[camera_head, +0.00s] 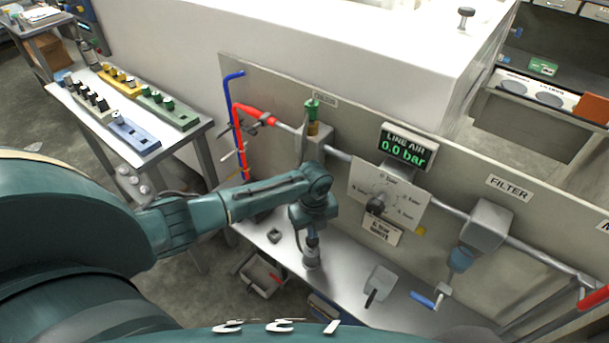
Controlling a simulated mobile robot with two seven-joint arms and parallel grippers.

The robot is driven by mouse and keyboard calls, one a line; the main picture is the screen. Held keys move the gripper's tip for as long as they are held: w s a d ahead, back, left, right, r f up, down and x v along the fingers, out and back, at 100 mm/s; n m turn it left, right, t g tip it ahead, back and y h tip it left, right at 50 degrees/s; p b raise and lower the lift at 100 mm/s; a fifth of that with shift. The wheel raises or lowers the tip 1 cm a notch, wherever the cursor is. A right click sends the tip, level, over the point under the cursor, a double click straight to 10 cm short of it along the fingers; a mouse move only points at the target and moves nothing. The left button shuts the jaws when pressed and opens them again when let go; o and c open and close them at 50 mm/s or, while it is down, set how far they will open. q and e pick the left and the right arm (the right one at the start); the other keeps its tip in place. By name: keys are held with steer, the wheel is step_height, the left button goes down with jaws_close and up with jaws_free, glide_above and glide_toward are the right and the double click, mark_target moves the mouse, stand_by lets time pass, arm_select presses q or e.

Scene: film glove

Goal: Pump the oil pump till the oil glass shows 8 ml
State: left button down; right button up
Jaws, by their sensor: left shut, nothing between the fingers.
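A small device with a green top (312,108) and an amber part (313,128) stands on the pipe at the back panel, under a small label too blurred to read. It looks like the oil pump with its glass, but I cannot read any level. My left arm reaches in front of the panel, and the forearm and wrist are below this device. My left gripper (312,258) points down over the bench, shut and empty, apart from the device. My right gripper is not in view.
A display (405,148) reads LINE AIR 0.0 bar, above a dial plate (400,190). A red-handled valve (255,115) is left on the pipe; a FILTER unit (487,225) is right. A small grey block (274,236) and a grey plate (380,280) are on the bench.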

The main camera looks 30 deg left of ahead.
arm_select(q)
steer(key=shift+f+b, duration=1.15)
steer(key=shift+f, duration=0.55)
steer(key=shift+r, duration=0.1)
steer(key=shift+r+p, duration=1.65)
steer(key=shift+p, duration=0.15)
step_height(320, 180, up, 2)
steer(key=shift+r+p, duration=0.15)
steer(key=shift+p, duration=1)
step_height(320, 180, up, 2)
steer(key=shift+r, duration=0.9)
